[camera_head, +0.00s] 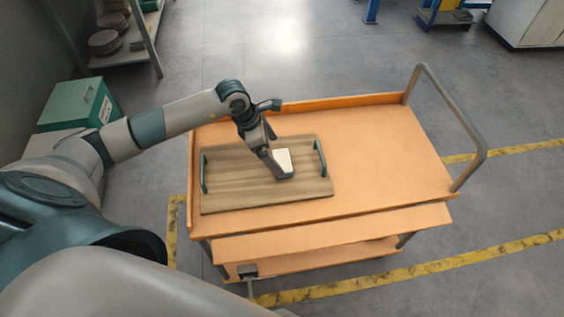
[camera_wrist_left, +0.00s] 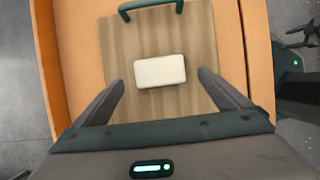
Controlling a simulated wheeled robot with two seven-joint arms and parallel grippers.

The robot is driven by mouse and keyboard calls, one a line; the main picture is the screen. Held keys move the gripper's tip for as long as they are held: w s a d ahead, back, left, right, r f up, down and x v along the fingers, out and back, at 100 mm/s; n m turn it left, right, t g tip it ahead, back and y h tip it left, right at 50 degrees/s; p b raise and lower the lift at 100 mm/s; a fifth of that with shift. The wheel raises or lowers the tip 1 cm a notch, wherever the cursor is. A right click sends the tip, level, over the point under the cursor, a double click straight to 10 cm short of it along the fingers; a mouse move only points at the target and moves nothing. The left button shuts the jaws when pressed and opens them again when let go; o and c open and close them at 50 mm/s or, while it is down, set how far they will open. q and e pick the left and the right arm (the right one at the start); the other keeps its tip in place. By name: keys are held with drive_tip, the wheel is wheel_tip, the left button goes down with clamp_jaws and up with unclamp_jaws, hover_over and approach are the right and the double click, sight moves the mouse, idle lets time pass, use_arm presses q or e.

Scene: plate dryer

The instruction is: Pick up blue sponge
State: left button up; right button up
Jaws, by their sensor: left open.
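A small off-white block (camera_head: 283,159) lies on a wooden tray (camera_head: 230,190) with green handles. It is the only sponge-like thing I see, and no blue shows on it. In the left wrist view the block (camera_wrist_left: 160,71) lies on the tray beyond and between my open fingers. My left gripper (camera_head: 279,172) is open and points down at the block, with a finger hiding part of it in the head view. Contact cannot be told. A dark gripper-like part, seemingly my right gripper (camera_wrist_left: 300,36), is cut off at the wrist view's right edge.
The tray sits on the left part of an orange cart (camera_head: 380,150) with a raised back rim and a metal push handle (camera_head: 470,115). The cart's right side is clear. A green box (camera_head: 78,105) and a shelf with plates (camera_head: 105,42) stand at the left.

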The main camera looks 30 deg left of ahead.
sight(280, 160)
use_arm(q)
drive_tip(key=shift+w+d+f+p, duration=0.1)
drive_tip(key=shift+d+f+p, duration=0.05)
drive_tip(key=shift+f+p, duration=0.4)
drive_tip(key=p+x, duration=0.1)
drive_tip(key=x, duration=0.2)
drive_tip(key=shift+p, duration=0.3)
drive_tip(key=shift+w+f, duration=0.1)
drive_tip(key=shift+f, duration=0.4)
drive_tip(key=c, duration=1.2)
